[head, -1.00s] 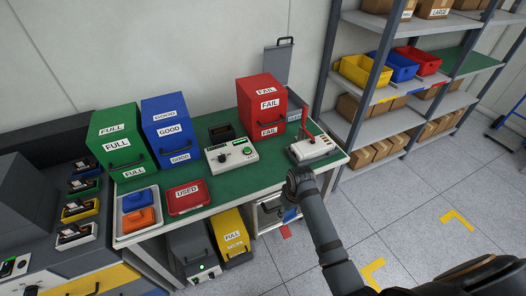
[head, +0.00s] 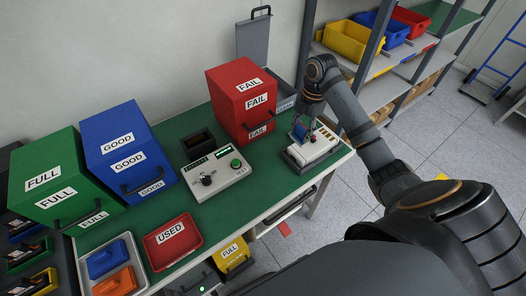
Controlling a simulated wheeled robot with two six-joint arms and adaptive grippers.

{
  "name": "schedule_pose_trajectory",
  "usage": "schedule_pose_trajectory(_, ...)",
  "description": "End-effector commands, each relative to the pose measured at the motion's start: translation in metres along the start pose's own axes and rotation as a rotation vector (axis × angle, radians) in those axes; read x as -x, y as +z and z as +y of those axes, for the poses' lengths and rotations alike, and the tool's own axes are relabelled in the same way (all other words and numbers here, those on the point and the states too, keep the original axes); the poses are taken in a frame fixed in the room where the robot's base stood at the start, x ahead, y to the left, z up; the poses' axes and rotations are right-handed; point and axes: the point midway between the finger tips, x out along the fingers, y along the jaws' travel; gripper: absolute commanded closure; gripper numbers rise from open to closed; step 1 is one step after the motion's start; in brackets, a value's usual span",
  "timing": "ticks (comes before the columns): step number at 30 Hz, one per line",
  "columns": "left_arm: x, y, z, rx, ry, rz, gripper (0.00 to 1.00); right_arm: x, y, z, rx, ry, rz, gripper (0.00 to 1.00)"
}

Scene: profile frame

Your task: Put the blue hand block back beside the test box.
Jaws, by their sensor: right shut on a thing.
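My right gripper (head: 303,128) reaches in from the right and points down at the right end of the green bench. It is shut on a small blue block (head: 299,130), which I take to be the hand block; fingers partly hide it. It is over or on a white box with a dark base (head: 318,148); I cannot tell if they touch. Another white box with a black knob, a small display and a green button (head: 216,176) stands mid-bench. I cannot tell which is the test box. My left gripper is not in view.
Red FAIL bin (head: 226,93), blue GOOD bin (head: 103,137) and green FULL bin (head: 38,160) stand along the back. A red USED tray (head: 190,255) and a grey tray with blue and orange pieces (head: 140,272) lie in front. Bare green bench (head: 262,190) shows between the white boxes.

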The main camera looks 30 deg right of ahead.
Motion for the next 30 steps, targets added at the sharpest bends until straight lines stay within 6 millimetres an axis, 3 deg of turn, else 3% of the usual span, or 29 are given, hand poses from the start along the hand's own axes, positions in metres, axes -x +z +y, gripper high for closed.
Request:
schedule_pose_trajectory(7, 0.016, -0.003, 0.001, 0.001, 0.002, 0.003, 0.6, -0.034, -0.056, 0.048, 0.002, 0.001, 0.012, 0.85)
schedule_pose_trajectory(12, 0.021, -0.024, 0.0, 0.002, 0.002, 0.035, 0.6, -0.074, -0.07, 0.065, 0.0, -0.002, 0.006, 0.85)
schedule_pose_trajectory(16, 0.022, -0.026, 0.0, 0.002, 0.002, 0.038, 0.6, -0.089, -0.076, 0.072, -0.002, 0.0, 0.002, 0.85)
schedule_pose_trajectory(23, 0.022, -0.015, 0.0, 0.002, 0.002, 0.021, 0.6, -0.097, -0.079, 0.076, -0.002, 0.001, 0.002, 0.85)
schedule_pose_trajectory(30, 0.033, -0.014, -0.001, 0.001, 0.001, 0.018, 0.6, -0.129, -0.077, 0.077, -0.002, 0.0, 0.001, 0.85)
